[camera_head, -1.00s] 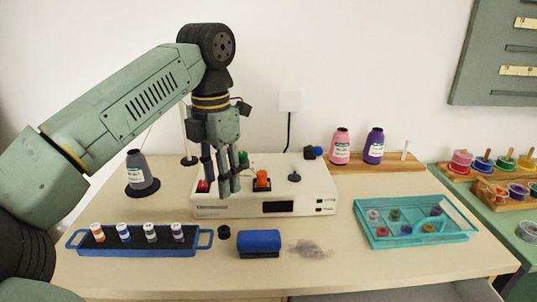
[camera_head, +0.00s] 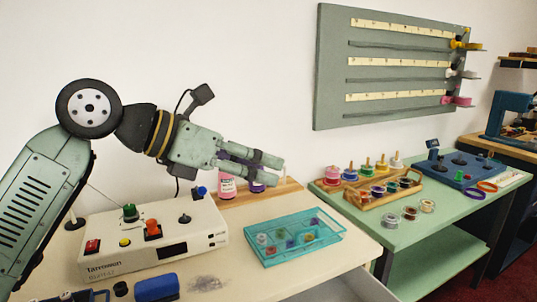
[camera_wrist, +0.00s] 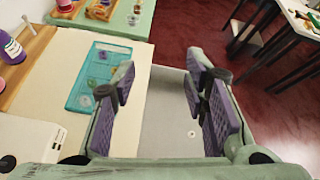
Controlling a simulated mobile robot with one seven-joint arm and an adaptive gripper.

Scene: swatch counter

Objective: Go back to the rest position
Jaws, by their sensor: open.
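My gripper (camera_head: 272,169) is raised in the air above the counter, pointing right, in front of the pink and purple thread cones. In the wrist view my gripper (camera_wrist: 163,98) shows its two purple-padded fingers spread apart with nothing between them. Below them lie the pale table edge and a grey surface. My arm reaches up from the left in the head view, bent at its dark round joint.
A white machine (camera_head: 150,240) with knobs stands on the cream counter. A teal tray (camera_head: 335,236) holds several small pots. A pink cone (camera_head: 227,188) stands on a wooden board (camera_head: 285,188). A green table (camera_head: 420,212) with a wooden rack is at right. A slatted board (camera_head: 390,70) hangs on the wall.

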